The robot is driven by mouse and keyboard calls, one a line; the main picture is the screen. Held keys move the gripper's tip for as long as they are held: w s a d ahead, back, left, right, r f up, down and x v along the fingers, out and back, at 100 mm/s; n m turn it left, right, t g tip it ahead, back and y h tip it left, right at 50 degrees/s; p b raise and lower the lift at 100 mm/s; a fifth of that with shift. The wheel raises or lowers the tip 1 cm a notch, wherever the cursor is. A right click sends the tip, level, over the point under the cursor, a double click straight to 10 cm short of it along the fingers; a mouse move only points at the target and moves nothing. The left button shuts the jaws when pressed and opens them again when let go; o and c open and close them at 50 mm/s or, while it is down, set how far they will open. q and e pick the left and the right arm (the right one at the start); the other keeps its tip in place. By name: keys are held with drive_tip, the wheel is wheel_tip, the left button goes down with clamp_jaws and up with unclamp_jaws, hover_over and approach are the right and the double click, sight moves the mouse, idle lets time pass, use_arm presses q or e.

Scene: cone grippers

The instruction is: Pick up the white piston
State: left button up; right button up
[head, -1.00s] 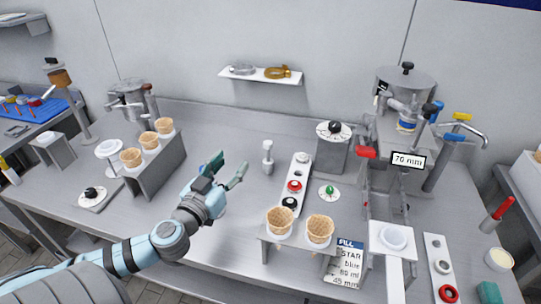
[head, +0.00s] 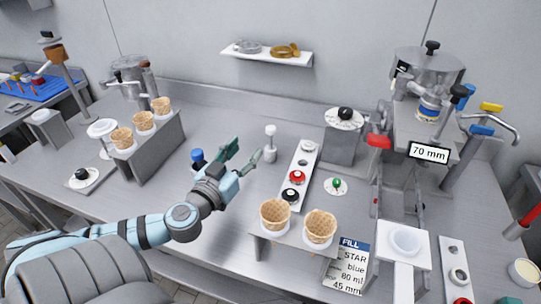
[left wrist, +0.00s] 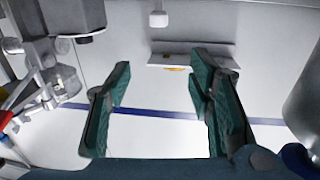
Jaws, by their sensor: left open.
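The white piston (head: 270,143) stands upright on the steel table, with a pale knob on top. My left gripper (head: 246,151) is open, with its green fingers just left of the piston. Nothing is between the fingers. My right gripper is not in view.
A grey stand (head: 160,150) with cones is left of my arm. A white strip (head: 302,172) with red and black knobs is right of the piston. A front stand (head: 297,243) holds two cones. A wall shelf (head: 266,57) hangs behind. Table behind the piston is clear.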

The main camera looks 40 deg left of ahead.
sight(270, 138)
use_arm(q)
drive_tip(key=f+b, duration=0.1)
drive_tip(key=f, duration=0.1)
drive_tip(key=f+b, duration=0.1)
drive_tip(key=b, duration=0.1)
drive_tip(key=f+b, duration=0.1)
drive_tip(key=f, duration=0.1)
drive_tip(key=shift+w+f+b, duration=0.3)
drive_tip(key=shift+w+f, duration=0.05)
drive_tip(key=shift+w, duration=0.05)
drive_tip(key=shift+w+a, duration=0.15)
drive_tip(key=shift+w, duration=0.2)
drive_tip(key=b+x, duration=0.1)
drive_tip(key=x, duration=0.7)
drive_tip(key=shift+r, duration=0.2)
drive_tip(key=x, duration=0.5)
drive_tip(key=shift+w, duration=0.3)
drive_tip(key=shift+s, duration=0.1)
clamp_jaws()
